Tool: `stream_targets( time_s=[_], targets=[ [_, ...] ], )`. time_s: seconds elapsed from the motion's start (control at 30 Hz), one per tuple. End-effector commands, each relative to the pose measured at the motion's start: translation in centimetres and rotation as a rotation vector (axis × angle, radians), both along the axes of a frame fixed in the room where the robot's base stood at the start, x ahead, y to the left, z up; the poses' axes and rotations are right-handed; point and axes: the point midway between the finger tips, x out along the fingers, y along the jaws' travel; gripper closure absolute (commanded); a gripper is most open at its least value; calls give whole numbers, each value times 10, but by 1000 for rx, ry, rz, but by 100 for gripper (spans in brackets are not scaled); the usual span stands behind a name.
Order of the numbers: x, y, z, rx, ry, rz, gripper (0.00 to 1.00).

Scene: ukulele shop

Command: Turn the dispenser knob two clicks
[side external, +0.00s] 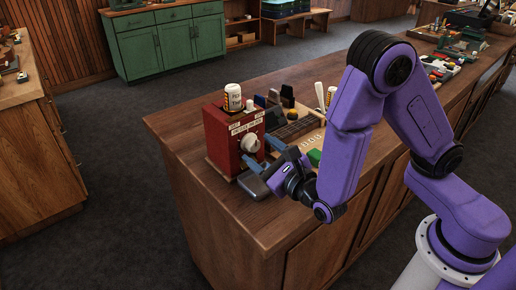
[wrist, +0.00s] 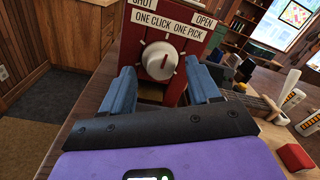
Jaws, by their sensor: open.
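The dispenser is a red box (side external: 220,135) at the near left end of the wooden counter. Its white round knob (wrist: 160,61) has a red mark on its face and sits below labels reading "ONE CLICK ONE PICK", "SHUT" and "OPEN". The knob also shows in the side view (side external: 250,143). My gripper (wrist: 162,80) is open, with one blue finger on each side of the knob in the wrist view. The fingers look apart from the knob; how far they reach along it I cannot tell. A white labelled bottle (side external: 233,97) stands on top of the box.
A grey tray-like piece (side external: 254,185) lies at the foot of the dispenser, below my gripper. A ukulele neck and small tools (side external: 296,130) crowd the counter to the right. A red block (wrist: 295,157) lies at lower right in the wrist view. The counter's near edge is clear.

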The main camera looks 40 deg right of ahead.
Motion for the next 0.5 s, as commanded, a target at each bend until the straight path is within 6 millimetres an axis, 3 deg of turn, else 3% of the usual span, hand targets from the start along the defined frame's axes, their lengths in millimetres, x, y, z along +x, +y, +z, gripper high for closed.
stream_targets(
  time_s=[0.2,0.5],
  targets=[
    [16,-1,0,0,-1,0,39],
    [18,-1,0,-1,-1,0,39]
  ],
)
